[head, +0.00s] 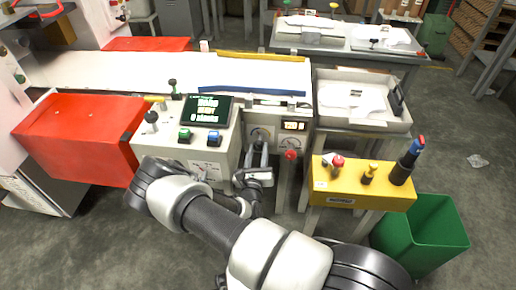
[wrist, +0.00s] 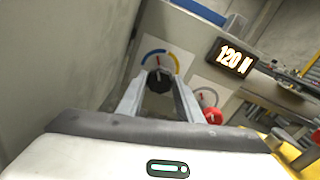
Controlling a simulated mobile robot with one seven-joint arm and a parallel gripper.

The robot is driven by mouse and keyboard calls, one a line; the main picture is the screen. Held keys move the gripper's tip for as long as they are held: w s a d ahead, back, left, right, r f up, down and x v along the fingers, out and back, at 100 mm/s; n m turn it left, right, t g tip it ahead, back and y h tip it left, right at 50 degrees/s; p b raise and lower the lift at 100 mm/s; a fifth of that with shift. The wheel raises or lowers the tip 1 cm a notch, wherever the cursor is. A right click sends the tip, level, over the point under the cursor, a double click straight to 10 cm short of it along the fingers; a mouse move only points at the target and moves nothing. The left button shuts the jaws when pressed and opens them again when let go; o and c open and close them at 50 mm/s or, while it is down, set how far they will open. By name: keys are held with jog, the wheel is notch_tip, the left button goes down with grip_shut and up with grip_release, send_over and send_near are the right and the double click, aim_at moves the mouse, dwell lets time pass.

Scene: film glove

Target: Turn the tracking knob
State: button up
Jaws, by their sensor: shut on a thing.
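A black knob (wrist: 158,80) with a pale pointer mark sits on a white dial plate (wrist: 178,58) with a blue and yellow arc, on the machine's front panel. No readable label shows, so I cannot confirm its name. My gripper (wrist: 158,92) is shut on this knob, one finger on each side, in the wrist view. In the head view my gripper (head: 260,150) reaches the front of the machine (head: 228,160), and it hides most of the knob. The dial plate (head: 264,132) shows partly behind it.
A second dial (wrist: 207,96) and a red knob (wrist: 213,116) sit just right of my gripper. An orange-lit display (head: 294,126) reads about 120 N. A yellow button box (head: 345,192) and green bin (head: 440,225) stand right; a red panel (head: 80,130) juts out left.

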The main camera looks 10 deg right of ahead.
jog(key=shift+n, duration=0.7)
jog(key=o, duration=1)
jog(key=shift+o, duration=0.2)
jog(key=p+v, duration=0.3)
jog(key=v, duration=1.4)
jog(key=shift+s, duration=0.25)
